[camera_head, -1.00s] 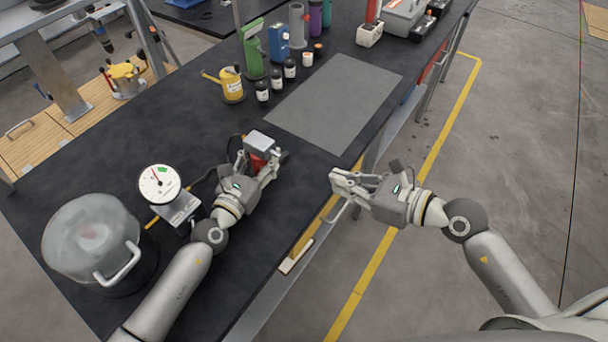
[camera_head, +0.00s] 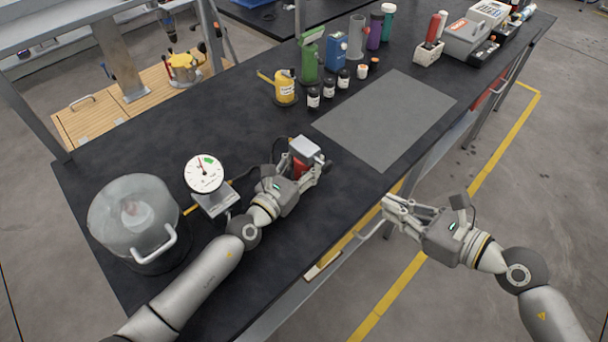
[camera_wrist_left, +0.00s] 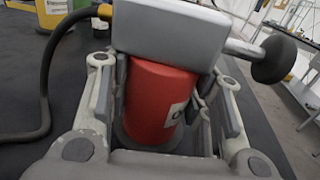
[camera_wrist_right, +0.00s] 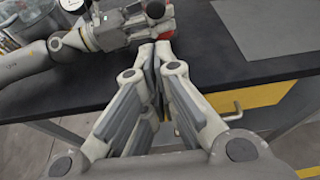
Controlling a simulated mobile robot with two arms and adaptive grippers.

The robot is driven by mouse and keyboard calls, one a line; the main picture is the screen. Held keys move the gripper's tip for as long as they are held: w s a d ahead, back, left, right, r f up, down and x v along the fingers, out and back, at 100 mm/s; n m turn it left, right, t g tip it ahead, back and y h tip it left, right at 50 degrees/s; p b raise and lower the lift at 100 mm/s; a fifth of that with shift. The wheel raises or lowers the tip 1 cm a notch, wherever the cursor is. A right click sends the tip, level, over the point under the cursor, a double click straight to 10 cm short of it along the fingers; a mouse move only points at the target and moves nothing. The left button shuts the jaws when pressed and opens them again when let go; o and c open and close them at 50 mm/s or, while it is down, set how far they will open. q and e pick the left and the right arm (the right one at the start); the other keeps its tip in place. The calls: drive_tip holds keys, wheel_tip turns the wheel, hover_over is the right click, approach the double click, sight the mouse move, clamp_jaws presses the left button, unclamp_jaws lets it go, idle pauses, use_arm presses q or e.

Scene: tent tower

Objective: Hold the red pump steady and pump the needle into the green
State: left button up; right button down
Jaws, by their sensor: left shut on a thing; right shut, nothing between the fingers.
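The red pump (camera_head: 300,167) stands on the black bench with a grey block-shaped head on top. My left gripper (camera_head: 309,174) is shut around its red body, as the left wrist view (camera_wrist_left: 160,95) also shows. A rod with a black knob (camera_wrist_left: 274,58) sticks out of the pump head to the right. The round white gauge (camera_head: 204,173) stands left of the pump. Its needle points roughly upward, and the green patch (camera_head: 209,160) lies at its upper right; the exact reading is too small to tell. My right gripper (camera_head: 387,206) is shut and empty, off the bench's front edge.
A clear chamber (camera_head: 133,215) with a metal handle stands left of the gauge, something pale inside. A yellow oil can (camera_head: 285,90), a green tool (camera_head: 309,58) and small dark bottles stand behind the pump. A grey mat (camera_head: 385,118) lies bare to the right.

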sight(329, 172)
drive_tip(key=shift+s+d, duration=0.1)
idle(0.3)
drive_tip(key=x, duration=1.2)
drive_tip(key=shift+w+a+r, duration=0.25)
drive_tip(key=shift+w+a, duration=0.5)
drive_tip(key=shift+w+a, duration=1.1)
use_arm(q)
drive_tip(key=shift+d, duration=0.1)
